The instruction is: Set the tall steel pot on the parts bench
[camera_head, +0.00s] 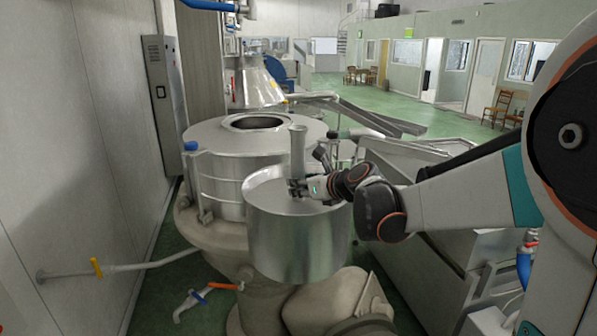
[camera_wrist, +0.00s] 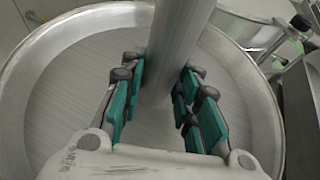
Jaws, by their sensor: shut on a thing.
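My gripper (camera_head: 297,188) reaches in from the right and is shut on the pot's lower part. In the wrist view the pot (camera_wrist: 178,40) rises between the green finger pads, and the drum's round rim (camera_wrist: 18,105) surrounds it. I see no bench that I can clearly identify as the parts bench.
A large round steel vessel (camera_head: 225,145) with an open top hole stands just behind the drum. Long steel troughs (camera_head: 400,160) lie to the right. A wall and a grey cabinet (camera_head: 163,95) close off the left. Open green floor (camera_head: 420,112) and chairs (camera_head: 497,108) lie farther back.

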